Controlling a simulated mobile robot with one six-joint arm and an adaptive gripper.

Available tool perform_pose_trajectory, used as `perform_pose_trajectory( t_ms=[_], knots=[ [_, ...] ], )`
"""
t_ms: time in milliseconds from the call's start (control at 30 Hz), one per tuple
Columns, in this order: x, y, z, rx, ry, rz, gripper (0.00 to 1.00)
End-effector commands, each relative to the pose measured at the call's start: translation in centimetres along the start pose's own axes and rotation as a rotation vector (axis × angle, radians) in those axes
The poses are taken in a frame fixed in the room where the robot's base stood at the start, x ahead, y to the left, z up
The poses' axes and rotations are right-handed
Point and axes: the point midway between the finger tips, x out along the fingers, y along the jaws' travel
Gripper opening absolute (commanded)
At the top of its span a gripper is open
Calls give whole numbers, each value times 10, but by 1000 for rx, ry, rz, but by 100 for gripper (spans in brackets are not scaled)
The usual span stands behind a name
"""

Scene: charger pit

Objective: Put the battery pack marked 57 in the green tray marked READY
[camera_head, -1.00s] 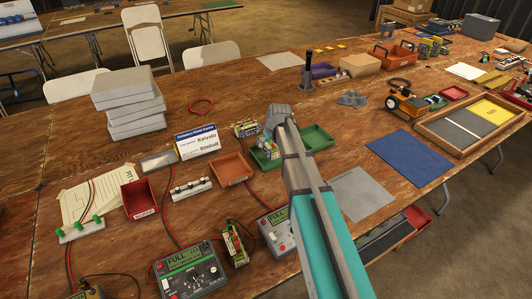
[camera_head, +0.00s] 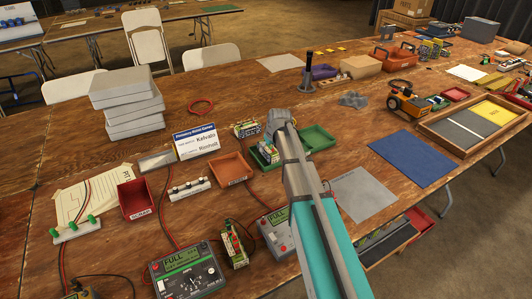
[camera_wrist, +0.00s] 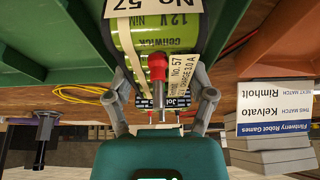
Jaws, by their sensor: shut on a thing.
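The battery pack marked 57 has green cells and a pale "No. 57" strap; it shows large in the wrist view (camera_wrist: 178,42) and small in the head view (camera_head: 268,153). My gripper (camera_wrist: 160,95) is shut on it, one finger on each side, with a red-tipped connector between them. The green tray (camera_head: 318,137) is partly hidden behind my arm. Its green walls flank the pack in the wrist view (camera_wrist: 40,45). The pack is at or inside the tray; I cannot tell whether it touches the floor. The READY mark is not visible.
An orange-brown tray (camera_head: 232,167) stands left of the green tray, and a red SCRAP tray (camera_head: 137,199) further left. A name sign (camera_head: 195,142) and another pack (camera_head: 247,128) stand behind. A meter (camera_head: 187,275) is in front. A grey mat (camera_head: 365,195) lies to the right.

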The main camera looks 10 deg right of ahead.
Motion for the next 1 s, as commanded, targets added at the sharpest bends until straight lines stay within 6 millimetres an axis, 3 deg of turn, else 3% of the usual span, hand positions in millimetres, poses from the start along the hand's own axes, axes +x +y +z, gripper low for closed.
perform_pose_trajectory(
  t_ms=[667,700,833,1000],
  knots=[
    [10,0,4,1,1,0,10],
    [10,0,4,1,0,0,78],
    [9,1,4,1,0,0,100],
    [9,1,4,1,0,0,100]
  ],
)
